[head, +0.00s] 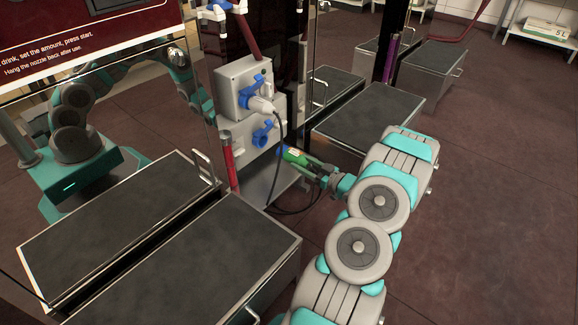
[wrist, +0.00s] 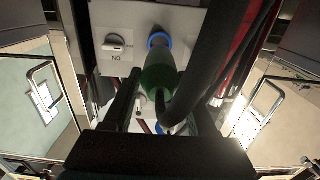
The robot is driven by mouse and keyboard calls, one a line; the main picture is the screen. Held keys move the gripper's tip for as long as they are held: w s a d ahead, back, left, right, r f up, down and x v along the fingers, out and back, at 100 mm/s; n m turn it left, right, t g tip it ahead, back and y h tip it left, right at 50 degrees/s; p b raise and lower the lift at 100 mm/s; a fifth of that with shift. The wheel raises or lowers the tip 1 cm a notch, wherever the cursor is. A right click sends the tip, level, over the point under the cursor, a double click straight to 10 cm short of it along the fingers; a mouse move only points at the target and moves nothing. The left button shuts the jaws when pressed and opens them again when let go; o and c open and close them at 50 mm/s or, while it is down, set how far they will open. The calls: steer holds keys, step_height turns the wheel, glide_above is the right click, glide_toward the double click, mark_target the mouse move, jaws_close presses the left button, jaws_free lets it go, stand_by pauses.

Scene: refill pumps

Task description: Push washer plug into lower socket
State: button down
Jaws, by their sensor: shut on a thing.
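A green plug (head: 293,157), likely the washer plug, is held in my gripper (head: 306,164), with its front toward the sockets. The lower socket (head: 264,134) has a blue cover and sits on a grey box. In the head view the plug's front is just right of and below this socket, with a small gap seeming to show. In the wrist view the green plug (wrist: 160,72) lines up with a blue ring (wrist: 158,41); I cannot tell whether they touch. My gripper's dark fingers (wrist: 163,95) flank the plug, partly behind a thick dark cable.
The upper socket box (head: 236,82) holds a white-grey plug (head: 261,105) whose dark cable hangs beside the lower socket. Dark-topped metal boxes stand at front left (head: 200,265) and behind my arm (head: 370,115). The floor at right (head: 500,190) is clear.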

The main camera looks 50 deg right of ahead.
mark_target(286, 154)
steer(key=shift+w+a+b, duration=0.15)
steer(key=shift+w+b, duration=0.1)
steer(key=shift+w, duration=1.2)
steer(key=shift+w+a+b, duration=0.1)
steer(key=shift+w+b, duration=0.15)
steer(key=shift+w, duration=2)
steer(key=shift+p, duration=0.55)
steer(key=shift+w+a, duration=0.2)
steer(key=shift+w, duration=1.5)
steer(key=shift+c, duration=0.6)
jaws_free()
steer(key=shift+s+d+p, duration=0.2)
steer(key=shift+s+p, duration=0.05)
steer(key=shift+s, duration=1.75)
steer(key=shift+s+d+p, duration=0.15)
steer(key=shift+s+p, duration=0.1)
steer(key=shift+s, duration=1.7)
